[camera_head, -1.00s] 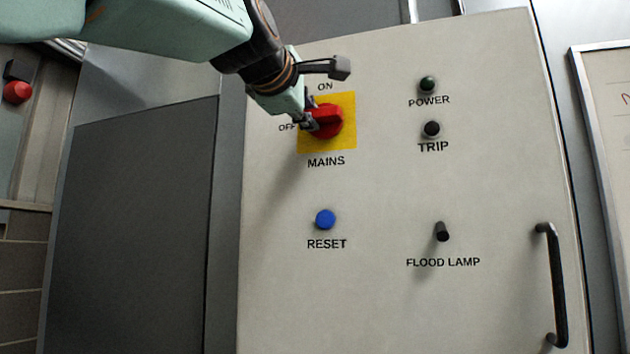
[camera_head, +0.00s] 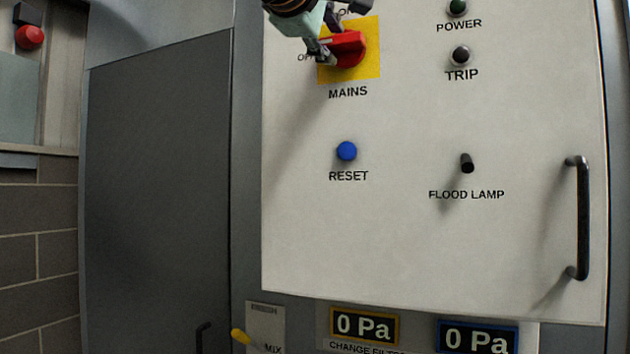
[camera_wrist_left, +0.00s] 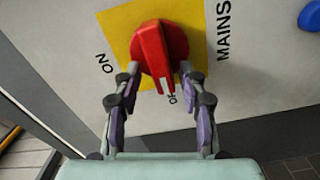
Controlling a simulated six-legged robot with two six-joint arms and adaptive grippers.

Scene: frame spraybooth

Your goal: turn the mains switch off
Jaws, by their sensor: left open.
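The mains switch (camera_head: 348,48) is a red rotary knob on a yellow plate (camera_head: 372,62) at the top of the head view. Its handle points left, toward the partly covered OFF label. In the left wrist view, the red knob (camera_wrist_left: 158,45) has its white-marked end at the OFF label, and ON is at the left. My left gripper (camera_head: 322,46) is at the handle's left end. In the wrist view, the open fingers of my left gripper (camera_wrist_left: 160,78) stand on either side of the handle. Whether they touch it is unclear. My right gripper is out of view.
The pale panel also has a blue RESET button (camera_head: 346,151), a black flood lamp switch (camera_head: 467,163), POWER (camera_head: 457,7) and TRIP (camera_head: 461,55) lamps, and a door handle (camera_head: 583,218). Below are two 0 Pa displays (camera_head: 365,326) and a yellow-tipped lever (camera_head: 241,337).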

